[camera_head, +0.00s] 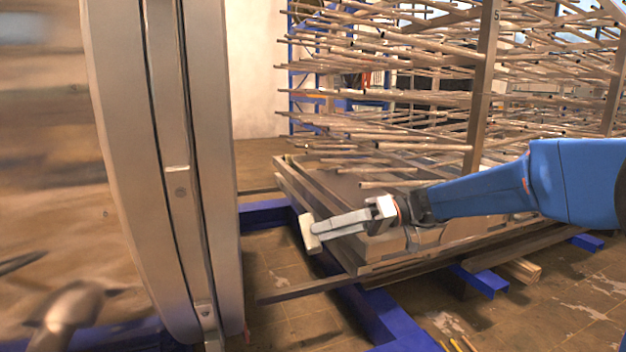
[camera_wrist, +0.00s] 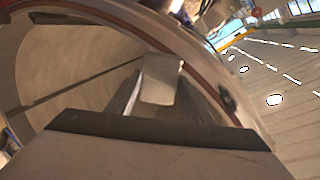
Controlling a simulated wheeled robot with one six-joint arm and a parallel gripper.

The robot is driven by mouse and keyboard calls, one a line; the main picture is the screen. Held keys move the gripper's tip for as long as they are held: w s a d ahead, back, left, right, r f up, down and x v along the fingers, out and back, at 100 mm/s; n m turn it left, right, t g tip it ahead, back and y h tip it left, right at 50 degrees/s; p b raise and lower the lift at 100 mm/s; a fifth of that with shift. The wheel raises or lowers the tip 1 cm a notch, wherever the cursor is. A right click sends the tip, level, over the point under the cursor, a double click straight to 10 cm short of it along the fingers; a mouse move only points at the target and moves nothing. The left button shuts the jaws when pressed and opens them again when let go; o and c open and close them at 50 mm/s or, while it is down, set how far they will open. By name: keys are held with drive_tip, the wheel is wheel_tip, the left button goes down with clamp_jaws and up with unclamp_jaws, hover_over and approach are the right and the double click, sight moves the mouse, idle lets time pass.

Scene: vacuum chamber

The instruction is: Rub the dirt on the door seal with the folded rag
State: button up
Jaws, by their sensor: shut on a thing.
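My gripper (camera_head: 325,231) is shut on a pale folded rag (camera_head: 309,234) and holds it in the air, right of the door (camera_head: 116,130) and apart from it in the head view. In the wrist view the rag (camera_wrist: 160,76) sits between the two fingers. Behind it curves a large round rim with a reddish-brown band, which looks like the door seal (camera_wrist: 207,82). A dark spot (camera_wrist: 228,98) that may be the dirt lies on the rim, right of the rag. The head view does not clearly show the dirt.
A rack of many thin metal tubes (camera_head: 400,95) stands behind my gripper on a metal frame (camera_head: 350,262). Blue floor beams (camera_head: 385,315) lie below. Open space lies between the door edge and the rag.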

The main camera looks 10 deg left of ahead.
drive_tip(key=s+a+r+n+g, duration=0.1)
drive_tip(key=s+r+g, duration=0.1)
drive_tip(key=s+r, duration=0.35)
drive_tip(key=s+a+r+n+g, duration=0.1)
drive_tip(key=s+r+n+g, duration=0.15)
drive_tip(key=r, duration=0.65)
drive_tip(key=shift+m, duration=0.35)
drive_tip(key=shift+s+d+x, duration=0.1)
drive_tip(key=shift+s+x, duration=0.1)
drive_tip(key=shift+x, duration=1.25)
drive_tip(key=shift+s+d+x, duration=0.1)
drive_tip(key=shift+s+x, duration=0.05)
drive_tip(key=shift+x, duration=1.3)
drive_tip(key=shift+r+x, duration=0.25)
drive_tip(key=shift+x, duration=0.75)
drive_tip(key=shift+w+a, duration=0.5)
drive_tip(key=shift+w, duration=0.4)
drive_tip(key=shift+w+a, duration=0.45)
drive_tip(key=shift+w, duration=0.4)
